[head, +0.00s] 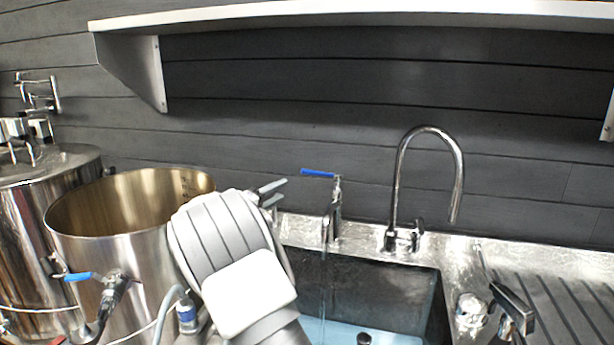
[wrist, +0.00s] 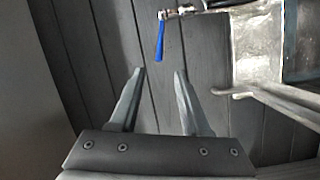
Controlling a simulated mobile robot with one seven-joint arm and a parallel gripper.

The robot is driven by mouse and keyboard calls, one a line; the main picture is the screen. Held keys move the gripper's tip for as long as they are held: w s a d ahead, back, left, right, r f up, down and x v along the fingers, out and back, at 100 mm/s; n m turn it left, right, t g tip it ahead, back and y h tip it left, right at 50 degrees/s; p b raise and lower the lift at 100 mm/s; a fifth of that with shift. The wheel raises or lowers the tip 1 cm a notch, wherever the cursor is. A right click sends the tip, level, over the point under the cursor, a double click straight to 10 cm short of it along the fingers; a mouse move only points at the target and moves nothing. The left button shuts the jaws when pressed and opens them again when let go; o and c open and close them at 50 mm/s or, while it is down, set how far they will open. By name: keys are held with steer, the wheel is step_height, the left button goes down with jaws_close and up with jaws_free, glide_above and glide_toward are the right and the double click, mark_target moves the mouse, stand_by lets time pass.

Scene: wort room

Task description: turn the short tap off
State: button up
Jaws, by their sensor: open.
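The short tap (head: 333,212) stands behind the sink, with a blue lever (head: 318,173) on top pointing left. A thin stream of water (head: 324,275) falls from its spout into the sink. My gripper (head: 277,191) is open and empty, to the left of the tap and a little lower than the lever. In the wrist view the blue lever (wrist: 160,40) lies just beyond the gap between my open fingertips (wrist: 160,72). Nothing is between the fingers. My arm hides part of the sink's left side.
A tall gooseneck tap (head: 455,180) stands right of the short tap. The sink (head: 395,290) holds bluish water. A large steel pot (head: 150,260) with another blue-handled valve (head: 78,276) stands left. A white shelf (head: 350,14) runs above. A ribbed drainboard (head: 565,285) lies right.

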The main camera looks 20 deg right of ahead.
mark_target(313, 173)
steer(key=p+x, duration=0.2)
steer(key=x, duration=1.5)
steer(key=shift+d, duration=0.15)
jaws_close()
stand_by(0.9)
